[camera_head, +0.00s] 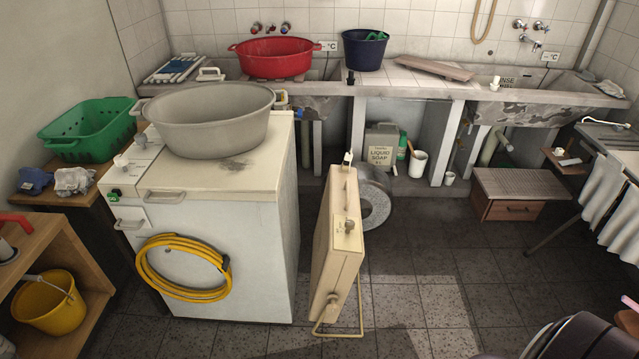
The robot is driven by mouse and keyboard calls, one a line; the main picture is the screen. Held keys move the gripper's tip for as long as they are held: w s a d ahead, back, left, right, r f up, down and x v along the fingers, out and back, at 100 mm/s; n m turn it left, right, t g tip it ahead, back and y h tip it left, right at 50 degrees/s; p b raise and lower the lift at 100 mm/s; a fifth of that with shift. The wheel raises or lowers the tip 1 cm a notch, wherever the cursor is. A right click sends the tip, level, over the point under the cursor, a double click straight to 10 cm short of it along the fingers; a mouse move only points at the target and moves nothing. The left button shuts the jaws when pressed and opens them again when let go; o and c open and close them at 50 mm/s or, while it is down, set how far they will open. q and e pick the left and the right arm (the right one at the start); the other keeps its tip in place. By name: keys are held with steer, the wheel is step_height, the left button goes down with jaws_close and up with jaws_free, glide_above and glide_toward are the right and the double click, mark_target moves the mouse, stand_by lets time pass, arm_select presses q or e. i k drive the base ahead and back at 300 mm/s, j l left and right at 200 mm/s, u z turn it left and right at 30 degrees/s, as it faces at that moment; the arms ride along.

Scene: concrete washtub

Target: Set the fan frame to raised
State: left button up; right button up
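A narrow beige casing (336,245), which looks like the fan seen nearly edge-on, stands on the floor just right of the washing machine. It has a small knob on its narrow side and a pale peg on top. A thin beige wire frame (361,306) shows low at its right side and runs along the floor under it. A round fitting joins the casing near the bottom. The casing's broad faces are mostly turned away from me. Neither of my grippers can be made out in the head view, and nothing is touching the casing.
The white washing machine (222,245) with a grey tub (209,118) on top stands close on the left. A grey ring-shaped object (376,206) is behind the casing. A low wooden stool (525,184) stands farther right. Tiled floor (440,285) right of the casing is clear.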

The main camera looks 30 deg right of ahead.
mark_target(337, 257)
steer(key=i+l, duration=0.15)
steer(key=l, duration=0.2)
steer(key=i+l, duration=0.1)
steer(key=l, duration=0.3)
steer(key=i+l, duration=0.15)
steer(key=l, duration=0.2)
